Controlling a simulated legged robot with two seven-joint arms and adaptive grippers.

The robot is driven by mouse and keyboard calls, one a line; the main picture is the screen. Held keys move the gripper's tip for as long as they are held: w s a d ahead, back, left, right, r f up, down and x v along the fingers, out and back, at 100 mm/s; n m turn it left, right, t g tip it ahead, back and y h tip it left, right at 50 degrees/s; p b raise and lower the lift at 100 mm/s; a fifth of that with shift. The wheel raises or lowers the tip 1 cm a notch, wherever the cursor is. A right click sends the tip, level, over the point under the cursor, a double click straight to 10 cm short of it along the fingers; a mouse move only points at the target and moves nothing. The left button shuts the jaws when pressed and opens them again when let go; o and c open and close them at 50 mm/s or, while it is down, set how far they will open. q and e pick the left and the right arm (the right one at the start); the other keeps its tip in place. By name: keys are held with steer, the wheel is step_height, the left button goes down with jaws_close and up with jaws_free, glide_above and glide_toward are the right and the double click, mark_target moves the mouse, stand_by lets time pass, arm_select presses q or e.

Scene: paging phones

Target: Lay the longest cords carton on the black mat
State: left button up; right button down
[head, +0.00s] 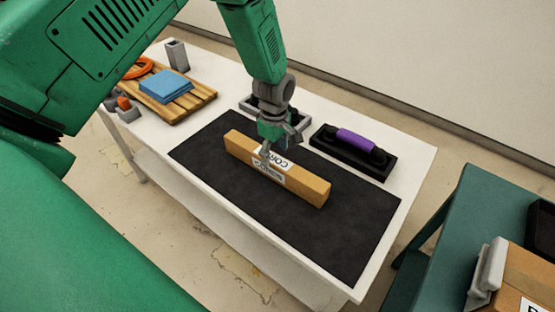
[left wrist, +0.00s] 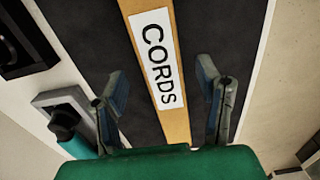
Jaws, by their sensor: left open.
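A long brown carton (head: 308,186) with a white CORDS label lies on the black mat (head: 240,190) in the head view. In the left wrist view the carton (left wrist: 182,122) runs between my gripper's fingers, its label facing the camera. My left gripper (head: 269,150) is open over the carton's middle, with a finger on either side in the wrist view. Whether its fingers touch the carton I cannot tell. The mat also shows in the left wrist view (left wrist: 225,40). My right gripper is not in view.
A black tray with a purple-handled phone (head: 355,140) sits behind the mat, beside a grey-framed tray (head: 247,104). A wooden board (head: 190,105) with blue cloth (head: 166,86) is at the left. A teal table (head: 480,205) at the right holds another carton (head: 520,275).

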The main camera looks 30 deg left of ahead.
mark_target(273, 158)
arm_select(q)
step_height(273, 158, up, 9)
steer(key=s+f+m, duration=0.2)
steer(key=s+f, duration=0.2)
steer(key=s+d+f+m, duration=0.1)
steer(key=s+f+m, duration=0.2)
steer(key=s+f, duration=0.1)
steer(key=s+f+m, duration=0.2)
steer(key=s+f, duration=0.3)
steer(key=shift+s+d+f+m+b, duration=0.1)
steer(key=shift+d+f+m+b, duration=0.2)
steer(key=shift+m, duration=0.1)
steer(key=s+d+f+m, duration=0.1)
steer(key=s+m, duration=0.4)
steer(key=s, duration=0.3)
steer(key=s+d+f+m, duration=0.1)
steer(key=s+f+m, duration=0.1)
steer(key=s+m, duration=0.3)
steer(key=s, duration=0.4)
steer(key=shift+d+f+t, duration=0.2)
steer(key=shift+d+t, duration=0.1)
steer(key=shift+a, duration=0.1)
